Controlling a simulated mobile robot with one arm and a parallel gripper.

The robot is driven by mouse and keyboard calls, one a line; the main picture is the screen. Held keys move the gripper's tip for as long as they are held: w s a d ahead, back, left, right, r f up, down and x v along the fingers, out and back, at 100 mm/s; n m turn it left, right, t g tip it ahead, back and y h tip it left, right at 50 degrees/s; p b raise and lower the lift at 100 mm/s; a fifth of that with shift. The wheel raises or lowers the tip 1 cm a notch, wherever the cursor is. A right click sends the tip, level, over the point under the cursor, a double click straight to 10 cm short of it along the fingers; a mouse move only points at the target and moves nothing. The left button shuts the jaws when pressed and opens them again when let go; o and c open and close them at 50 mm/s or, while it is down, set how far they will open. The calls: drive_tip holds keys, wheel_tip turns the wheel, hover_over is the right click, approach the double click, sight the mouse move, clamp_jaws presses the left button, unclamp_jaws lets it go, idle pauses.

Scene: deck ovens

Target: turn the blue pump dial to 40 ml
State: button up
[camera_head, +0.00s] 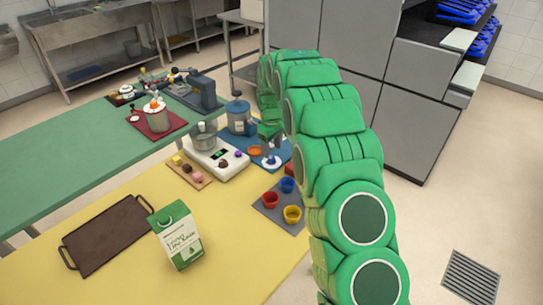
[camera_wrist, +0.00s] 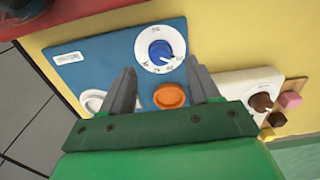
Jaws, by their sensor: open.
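The blue pump dial (camera_wrist: 160,50) sits on a round white scale on a blue base plate (camera_wrist: 100,50). In the head view its white scale (camera_head: 271,162) shows at the right of the blue plate (camera_head: 284,152). The knob's pointer seems to face lower right in the wrist view; the scale numbers are too small to read surely. My gripper (camera_wrist: 160,85) is open and empty, its fingers apart, with the dial beyond the fingertips and not between them. In the head view my gripper (camera_head: 271,148) is over the plate, partly hidden by my arm.
An orange round part (camera_wrist: 171,96) lies between my fingers in view. A pale round part (camera_wrist: 93,100) is partly hidden by the left finger. A white unit with a brown knob (camera_wrist: 262,102) stands close right. A blue canister (camera_head: 239,118) and coloured cups (camera_head: 292,214) are nearby.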

sight(271, 158)
wheel_tip(271, 158, down, 4)
drive_tip(key=shift+f, duration=0.2)
drive_tip(key=c, duration=1)
